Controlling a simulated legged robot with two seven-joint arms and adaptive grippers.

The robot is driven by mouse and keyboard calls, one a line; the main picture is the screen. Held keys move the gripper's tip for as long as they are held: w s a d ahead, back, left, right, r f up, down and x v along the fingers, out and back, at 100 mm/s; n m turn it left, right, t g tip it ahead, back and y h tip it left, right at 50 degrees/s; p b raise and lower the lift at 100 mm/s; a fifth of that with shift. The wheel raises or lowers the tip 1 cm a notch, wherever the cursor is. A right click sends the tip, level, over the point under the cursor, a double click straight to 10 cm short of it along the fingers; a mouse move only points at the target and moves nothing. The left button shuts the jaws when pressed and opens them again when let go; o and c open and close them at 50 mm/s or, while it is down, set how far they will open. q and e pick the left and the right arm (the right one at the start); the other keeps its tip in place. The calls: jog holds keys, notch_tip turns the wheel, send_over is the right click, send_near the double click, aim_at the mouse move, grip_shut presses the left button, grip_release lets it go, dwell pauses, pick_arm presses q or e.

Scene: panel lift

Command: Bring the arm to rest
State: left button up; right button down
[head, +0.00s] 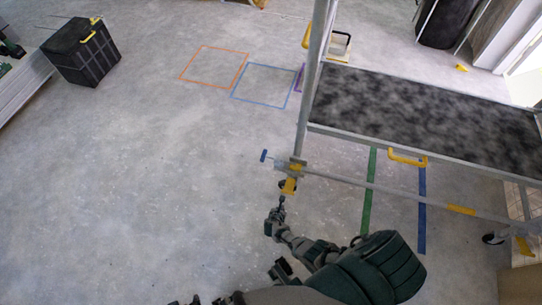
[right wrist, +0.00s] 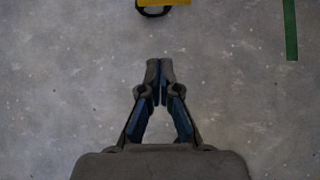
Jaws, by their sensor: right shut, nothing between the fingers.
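My right arm (head: 318,250) reaches up from the lower right of the head view, held out over the floor. Its gripper (head: 282,200) is just below the yellow fitting (head: 290,186) at the near corner of the scaffold frame. In the right wrist view the fingers of my right gripper (right wrist: 160,68) meet at the tips, with nothing between them. Bare floor lies beneath them. A yellow part (right wrist: 163,2) with a dark ring under it shows beyond the fingertips, apart from them. My left gripper cannot be made out in the head view.
The scaffold's upright (head: 309,90) and low rail (head: 400,190) stand close ahead, with a dark speckled platform (head: 420,110) behind. A black crate (head: 82,55) stands at the far left. Orange (head: 212,67) and blue (head: 263,85) floor outlines lie beyond. The left floor is clear.

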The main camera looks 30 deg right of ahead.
pick_arm(q)
jog(key=s+f+g+p, duration=0.1)
jog(key=s+f+p, duration=0.2)
jog(key=f, duration=0.7)
jog(key=s+a+f+g+p, duration=0.1)
jog(key=s+f+p, duration=0.3)
jog(key=f, duration=0.6)
jog(key=shift+s+a+g+y+p, duration=0.3)
jog(key=shift+g+p, duration=0.2)
jog(key=shift+p, duration=0.45)
jog(key=shift+d+f, duration=0.1)
jog(key=shift+d, duration=0.1)
jog(key=shift+c, duration=0.2)
pick_arm(e)
jog(key=s+a+r+m+g+y, duration=0.1)
jog(key=s+a+r+m+y, duration=0.1)
jog(key=s+m, duration=0.6)
jog(key=s+a+r+m+g+y, duration=0.1)
jog(key=s+a+r+m+y, duration=0.1)
jog(key=s+m, duration=0.6)
jog(key=s+a+r+m+g+y, duration=0.1)
jog(key=s+a+r+m+y, duration=0.1)
jog(key=s+a+r+m, duration=0.2)
jog(key=s+r+m, duration=0.1)
jog(key=s+m, duration=0.2)
jog(key=s, duration=0.2)
jog(key=shift+a+m+g, duration=0.25)
jog(key=shift+m+g, duration=0.05)
jog(key=shift+m, duration=0.1)
